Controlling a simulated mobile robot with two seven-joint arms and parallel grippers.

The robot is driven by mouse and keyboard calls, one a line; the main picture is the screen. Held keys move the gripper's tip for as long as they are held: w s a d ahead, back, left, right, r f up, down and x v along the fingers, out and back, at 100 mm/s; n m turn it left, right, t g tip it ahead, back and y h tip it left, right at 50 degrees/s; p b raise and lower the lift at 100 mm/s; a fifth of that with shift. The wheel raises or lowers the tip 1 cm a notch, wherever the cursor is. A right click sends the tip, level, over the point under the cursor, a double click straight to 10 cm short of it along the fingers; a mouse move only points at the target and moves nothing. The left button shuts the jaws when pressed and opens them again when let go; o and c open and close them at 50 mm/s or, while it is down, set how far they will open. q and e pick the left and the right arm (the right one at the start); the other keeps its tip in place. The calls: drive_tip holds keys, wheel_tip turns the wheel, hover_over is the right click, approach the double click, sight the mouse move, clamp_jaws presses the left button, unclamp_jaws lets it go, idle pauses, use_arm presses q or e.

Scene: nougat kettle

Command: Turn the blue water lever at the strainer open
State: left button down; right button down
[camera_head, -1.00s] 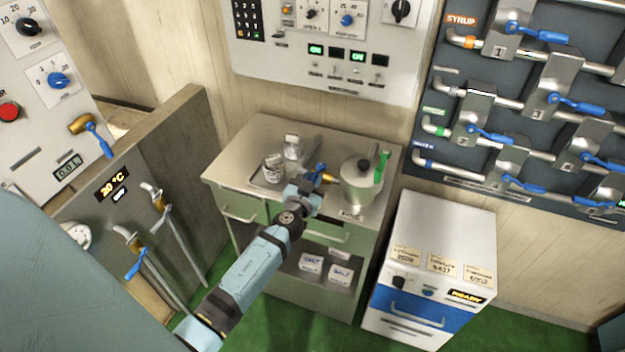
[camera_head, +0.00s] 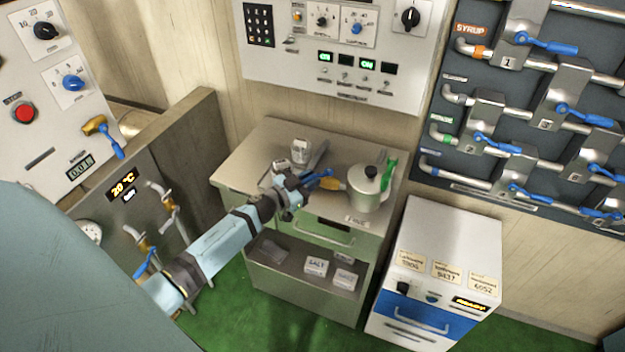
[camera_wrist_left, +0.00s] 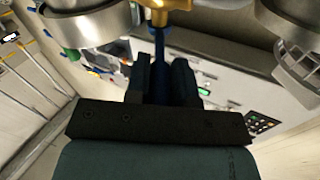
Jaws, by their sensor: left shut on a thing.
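The blue water lever (camera_head: 318,176) sits on a brass valve (camera_head: 331,184) on the counter, left of a steel pot with a black lid knob (camera_head: 368,186). My left gripper (camera_head: 303,184) is at the lever. In the left wrist view the blue lever (camera_wrist_left: 160,50) runs between the dark fingers (camera_wrist_left: 161,82), which are shut on it, and the brass valve (camera_wrist_left: 160,8) is just beyond. The fingers hide part of the lever. I cannot clearly tell which vessel is the strainer. My right gripper is not in view.
Metal shakers (camera_head: 299,150) stand on the counter (camera_head: 262,140) close behind the gripper. A white machine (camera_head: 440,250) stands to the right. Other blue-handled valves are on the right wall panel (camera_head: 478,60) and the left panel. Green floor (camera_head: 245,325) is clear in front.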

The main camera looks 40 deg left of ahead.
use_arm(q)
drive_tip(key=shift+a+h, duration=0.15)
drive_tip(key=shift+h, duration=0.25)
drive_tip(key=c, duration=1)
unclamp_jaws()
drive_tip(key=b+v, duration=0.1)
drive_tip(key=v, duration=1.2)
drive_tip(key=shift+s+a+b, duration=0.2)
drive_tip(key=shift+s+b, duration=0.1)
drive_tip(key=shift+s, duration=0.05)
drive_tip(key=shift+c, duration=0.2)
